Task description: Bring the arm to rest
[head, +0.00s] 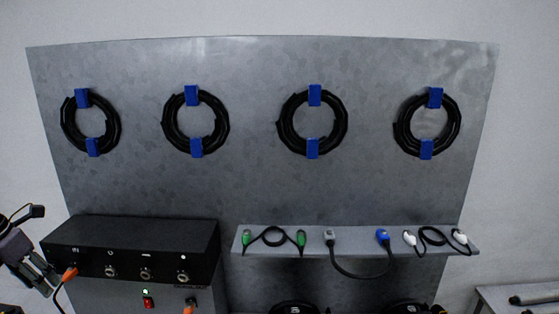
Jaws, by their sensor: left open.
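My left gripper (49,281) is at the lower left edge of the head view, its dark fingers pointing down and right. It is open, close to the orange plug (70,273) at the left end of the black box (130,240). I cannot tell whether a finger touches the plug. The plug sits at the box's front face, and a dark cable (57,298) hangs from it. My right gripper is not in view.
A grey shelf (320,246) right of the box carries short cables with green, grey, blue and white plugs. Several black cable coils (312,92) hang on the metal panel (260,185). Another orange plug (189,309) and a red switch (148,302) are below. A table (490,296) stands lower right.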

